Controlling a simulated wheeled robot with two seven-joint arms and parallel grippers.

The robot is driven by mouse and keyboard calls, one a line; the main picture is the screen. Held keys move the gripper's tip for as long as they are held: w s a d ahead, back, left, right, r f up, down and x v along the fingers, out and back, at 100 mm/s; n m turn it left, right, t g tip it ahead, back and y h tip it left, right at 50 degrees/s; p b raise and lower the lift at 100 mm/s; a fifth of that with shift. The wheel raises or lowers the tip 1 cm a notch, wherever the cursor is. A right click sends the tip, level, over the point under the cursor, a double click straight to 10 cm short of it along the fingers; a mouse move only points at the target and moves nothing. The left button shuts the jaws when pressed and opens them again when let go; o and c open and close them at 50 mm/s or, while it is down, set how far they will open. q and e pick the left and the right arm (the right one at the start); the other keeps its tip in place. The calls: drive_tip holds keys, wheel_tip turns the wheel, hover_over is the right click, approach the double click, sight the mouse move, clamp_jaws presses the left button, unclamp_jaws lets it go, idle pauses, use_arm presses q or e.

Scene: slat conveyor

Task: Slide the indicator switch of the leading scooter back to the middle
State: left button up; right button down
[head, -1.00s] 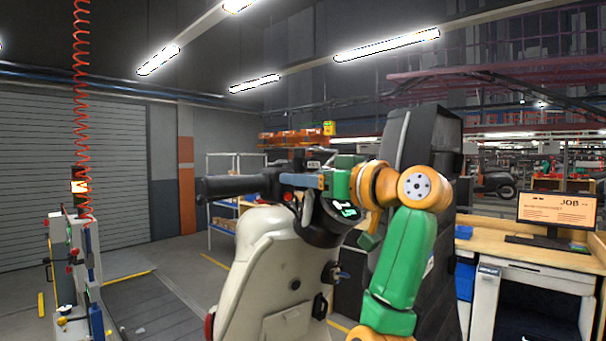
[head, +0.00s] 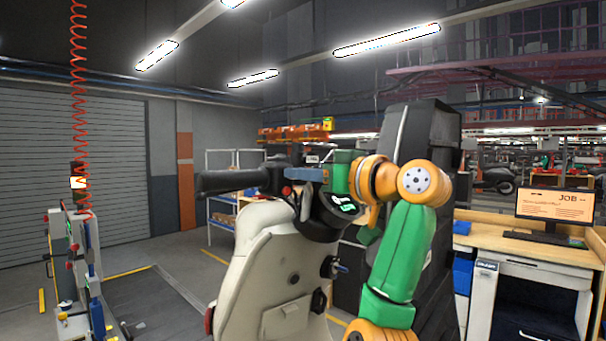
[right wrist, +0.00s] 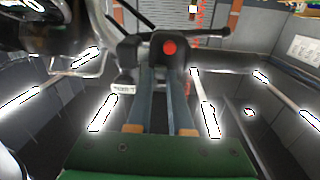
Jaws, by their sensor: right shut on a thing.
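The leading scooter has a cream body (head: 262,262), a black left-hand handlebar grip (head: 228,182) and a lit round display (head: 343,206). Its black switch housing (head: 275,177) carries a red button (head: 287,191). The red button also shows in the right wrist view (right wrist: 169,47). My right gripper (head: 292,174) reaches the housing from the right. In the right wrist view its two blue-grey fingers (right wrist: 155,72) end against the housing, close together. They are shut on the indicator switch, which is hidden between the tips. My left gripper is not in view.
A dark column (head: 425,150) stands close behind my right arm. A desk with a monitor (head: 555,205) is at the right. A red coiled hose (head: 78,100) hangs above a stand at the left. The floor left of the scooter is mostly clear.

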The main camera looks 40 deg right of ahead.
drive_tip(key=shift+a, duration=0.1)
idle(0.7)
drive_tip(key=shift+a, duration=0.35)
drive_tip(key=c, duration=0.8)
unclamp_jaws()
drive_tip(key=shift+w, duration=0.15)
drive_tip(key=s+b, duration=0.3)
drive_tip(key=s, duration=0.4)
drive_tip(key=shift+b, duration=0.35)
